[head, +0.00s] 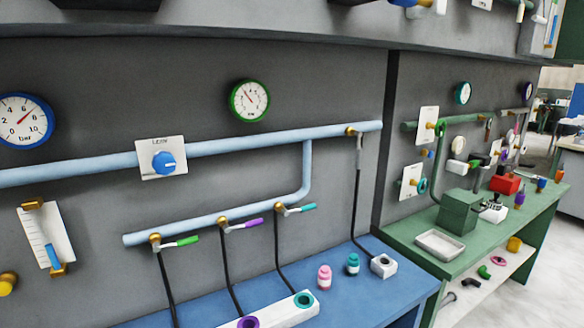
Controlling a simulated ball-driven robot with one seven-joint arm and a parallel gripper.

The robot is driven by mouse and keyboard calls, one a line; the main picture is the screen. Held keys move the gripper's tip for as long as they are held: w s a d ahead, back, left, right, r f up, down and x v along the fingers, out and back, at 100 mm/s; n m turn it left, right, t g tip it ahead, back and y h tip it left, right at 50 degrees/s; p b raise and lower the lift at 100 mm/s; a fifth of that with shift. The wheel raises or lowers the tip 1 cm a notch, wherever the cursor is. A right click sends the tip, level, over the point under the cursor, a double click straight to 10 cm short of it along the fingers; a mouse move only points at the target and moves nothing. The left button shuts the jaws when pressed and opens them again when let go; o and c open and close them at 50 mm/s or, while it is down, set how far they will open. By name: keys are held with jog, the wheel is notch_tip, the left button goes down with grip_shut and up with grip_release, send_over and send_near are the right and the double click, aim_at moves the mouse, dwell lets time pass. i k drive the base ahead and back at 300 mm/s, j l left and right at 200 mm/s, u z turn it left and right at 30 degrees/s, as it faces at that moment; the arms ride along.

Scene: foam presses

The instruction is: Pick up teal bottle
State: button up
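The teal bottle (353,264) stands upright on the blue bench (368,302), toward its right side in the head view. It is small, with a teal body and cap. A pink bottle (324,277) of similar size stands just to its left, apart from it. A small white block with a dark hole (384,266) sits close to its right. My gripper is not in view.
A long white block (281,313) with teal and purple rings lies on the bench's front left. Black hoses (282,237) hang from valves on the pale blue pipe (236,211) behind. A green bench (470,265) with a tray (439,245) stands to the right.

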aim_at(352, 268)
jog(key=i+u, duration=0.4)
jog(key=i, duration=1.15)
